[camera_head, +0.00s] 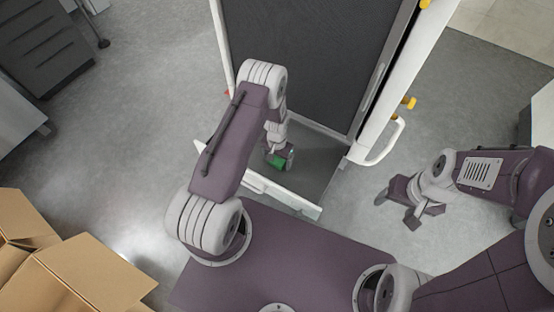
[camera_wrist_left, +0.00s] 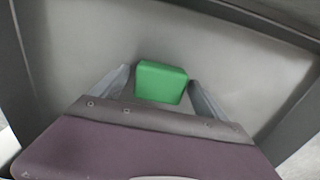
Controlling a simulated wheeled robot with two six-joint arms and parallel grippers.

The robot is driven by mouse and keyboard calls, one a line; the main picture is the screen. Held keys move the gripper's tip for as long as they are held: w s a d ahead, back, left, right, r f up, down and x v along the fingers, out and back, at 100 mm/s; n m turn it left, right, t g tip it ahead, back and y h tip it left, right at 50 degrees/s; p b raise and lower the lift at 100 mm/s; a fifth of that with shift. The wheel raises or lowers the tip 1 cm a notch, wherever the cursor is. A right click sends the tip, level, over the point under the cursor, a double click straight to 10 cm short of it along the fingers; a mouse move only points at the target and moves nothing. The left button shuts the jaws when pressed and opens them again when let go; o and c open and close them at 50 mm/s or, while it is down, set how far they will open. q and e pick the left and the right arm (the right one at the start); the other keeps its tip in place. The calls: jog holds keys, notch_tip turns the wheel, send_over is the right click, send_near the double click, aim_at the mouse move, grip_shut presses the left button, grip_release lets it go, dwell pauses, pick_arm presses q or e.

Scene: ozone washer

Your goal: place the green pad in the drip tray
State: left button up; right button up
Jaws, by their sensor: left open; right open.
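The green pad (camera_head: 276,161) is a small block, partly hidden by my left gripper (camera_head: 282,158) in the head view. In the left wrist view the pad (camera_wrist_left: 162,82) lies between the two spread fingers of my left gripper (camera_wrist_left: 160,88), with a gap visible at its right side. Behind it is the plain grey floor of the drip tray (camera_head: 317,172), which also fills the left wrist view (camera_wrist_left: 245,62). The pad appears to be at the tray floor; exact contact cannot be told. My right gripper (camera_head: 397,210) is open and empty, right of the tray.
A tall dark panel in a white frame (camera_head: 310,50) stands behind the tray. A white handle (camera_head: 388,145) and yellow knobs (camera_head: 408,102) are at its right. Cardboard boxes (camera_head: 85,275) are at lower left. The floor (camera_head: 130,120) at left is clear.

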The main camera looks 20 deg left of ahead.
pick_arm(q)
notch_tip(320, 180, up, 12)
jog(key=p, duration=0.8)
notch_tip(320, 180, up, 14)
send_over(277, 159)
jog(key=s+d, duration=0.2)
jog(key=s, duration=0.2)
jog(key=s+r+n+t, duration=0.1)
jog(key=s+r, duration=0.7)
jog(key=s, duration=0.2)
jog(key=shift+s+d+r+n+b, duration=0.25)
jog(key=shift+d+r+n+b, duration=0.05)
jog(key=shift+n, duration=0.1)
